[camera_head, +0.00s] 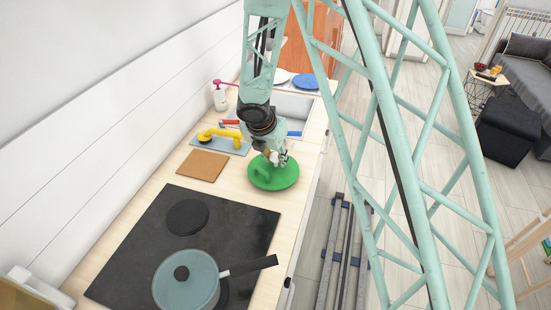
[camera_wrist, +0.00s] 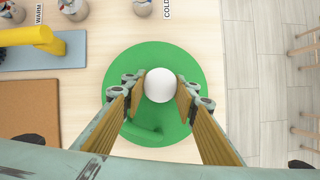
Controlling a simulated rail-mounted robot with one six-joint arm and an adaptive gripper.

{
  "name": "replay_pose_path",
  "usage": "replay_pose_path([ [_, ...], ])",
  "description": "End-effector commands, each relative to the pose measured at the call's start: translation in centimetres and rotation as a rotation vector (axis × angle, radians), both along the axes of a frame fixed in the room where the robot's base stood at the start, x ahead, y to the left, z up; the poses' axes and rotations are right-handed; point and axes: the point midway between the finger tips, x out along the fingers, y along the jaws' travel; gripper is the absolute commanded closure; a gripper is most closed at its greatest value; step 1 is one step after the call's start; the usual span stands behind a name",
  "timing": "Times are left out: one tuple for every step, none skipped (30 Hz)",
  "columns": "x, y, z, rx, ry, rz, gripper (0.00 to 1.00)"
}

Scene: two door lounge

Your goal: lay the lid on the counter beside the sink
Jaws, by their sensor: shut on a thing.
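The lid is a round green disc (camera_head: 285,177) with a white ball knob, seen from above in the wrist view (camera_wrist: 190,65). My gripper (camera_head: 272,157) points down over the lid. In the wrist view its two fingers (camera_wrist: 160,90) stand on either side of the white knob (camera_wrist: 159,85), shut on it. The lid is over the pale wooden counter (camera_head: 228,192), between the sink (camera_head: 293,106) and the black hob. I cannot tell whether its underside touches the counter.
A brown board (camera_head: 202,165) and a grey-blue mat (camera_head: 232,147) with a yellow object (camera_head: 222,133) lie left of the lid. A lidded pot (camera_head: 187,285) stands on the hob (camera_head: 150,240), its handle pointing right. A pink-topped bottle (camera_head: 220,98) stands by the wall.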

Motion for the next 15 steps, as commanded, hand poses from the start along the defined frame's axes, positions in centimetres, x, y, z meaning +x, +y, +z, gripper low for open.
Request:
replay_pose_path([
  [0.0, 0.01, -0.08, 0.0, 0.0, 0.0, 0.94],
  [0.01, 0.01, -0.11, 0.0, 0.0, 0.0, 0.94],
  [0.01, 0.01, -0.14, 0.0, 0.0, 0.0, 0.94],
  [0.01, 0.01, -0.17, 0.0, 0.0, 0.0, 0.94],
  [0.01, 0.01, -0.19, 0.0, 0.0, 0.0, 0.94],
  [0.01, 0.01, -0.24, 0.0, 0.0, 0.0, 0.94],
  [0.01, 0.01, -0.27, 0.0, 0.0, 0.0, 0.94],
  [0.01, 0.01, -0.29, 0.0, 0.0, 0.0, 0.94],
  [0.01, 0.01, -0.32, 0.0, 0.0, 0.0, 0.94],
  [0.01, 0.01, -0.35, 0.0, 0.0, 0.0, 0.94],
  [0.01, 0.01, -0.38, 0.0, 0.0, 0.0, 0.94],
  [0.01, 0.01, -0.41, 0.0, 0.0, 0.0, 0.94],
  [0.0, 0.0, -0.44, 0.0, 0.0, 0.0, 0.94],
  [0.0, 0.01, -0.47, 0.0, 0.0, 0.0, 0.94],
  [0.0, 0.0, -0.51, 0.0, 0.0, 0.0, 0.94],
])
